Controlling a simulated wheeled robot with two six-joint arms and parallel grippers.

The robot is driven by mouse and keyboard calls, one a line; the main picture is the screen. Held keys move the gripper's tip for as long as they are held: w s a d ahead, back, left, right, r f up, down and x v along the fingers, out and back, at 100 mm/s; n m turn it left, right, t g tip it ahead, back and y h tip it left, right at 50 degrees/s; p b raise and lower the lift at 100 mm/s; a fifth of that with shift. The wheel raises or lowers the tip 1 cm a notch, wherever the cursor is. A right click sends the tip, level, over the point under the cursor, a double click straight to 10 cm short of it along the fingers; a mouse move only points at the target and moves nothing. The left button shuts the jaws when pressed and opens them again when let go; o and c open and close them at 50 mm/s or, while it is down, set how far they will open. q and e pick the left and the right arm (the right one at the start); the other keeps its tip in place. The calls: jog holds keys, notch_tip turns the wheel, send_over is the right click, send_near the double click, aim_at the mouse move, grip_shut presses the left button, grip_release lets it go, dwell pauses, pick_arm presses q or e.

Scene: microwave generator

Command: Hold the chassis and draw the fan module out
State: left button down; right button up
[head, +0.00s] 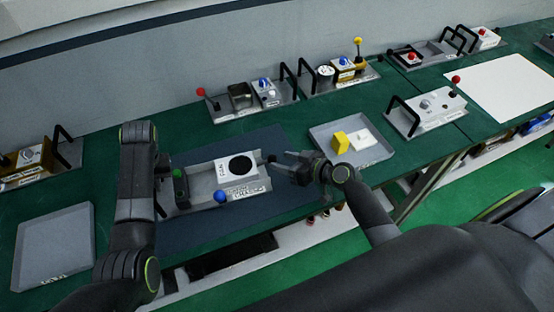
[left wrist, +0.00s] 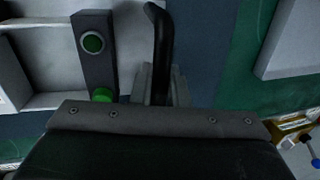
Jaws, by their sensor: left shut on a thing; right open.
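The chassis (head: 203,192) is a grey open tray in the middle of the bench. The fan module (head: 222,177), white with a black round grille, sits in its right part, with a dark knob at its right end. My left gripper (left wrist: 162,85) is shut on the chassis's black handle (left wrist: 160,38) at the left end; in the head view my arm largely hides this grip. My right gripper (head: 288,168) is open and empty, just right of the fan module; I cannot tell whether its fingers touch the knob.
A dark unit with green buttons (head: 180,188) stands in the chassis's left part. A blue ball (head: 221,196) is at its front edge. A tray (head: 368,154) with a yellow block (head: 341,142) lies right; an empty grey tray (head: 52,248) lies left. Several handled modules line the back.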

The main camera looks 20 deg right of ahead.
pick_arm(q)
jog(key=shift+s+f, duration=0.1)
pick_arm(e)
jog(key=v, duration=1)
jog(key=shift+d, duration=0.1)
pick_arm(q)
jog(key=c, duration=1.3)
grip_release()
jog(key=shift+w, duration=0.2)
pick_arm(e)
jog(key=shift+w+f, duration=0.1)
pick_arm(q)
jog(key=r, duration=0.3)
jog(key=d+r, duration=0.1)
jog(key=r, duration=0.3)
jog(key=shift+s+d+r, duration=0.1)
jog(key=shift+d+r, duration=0.1)
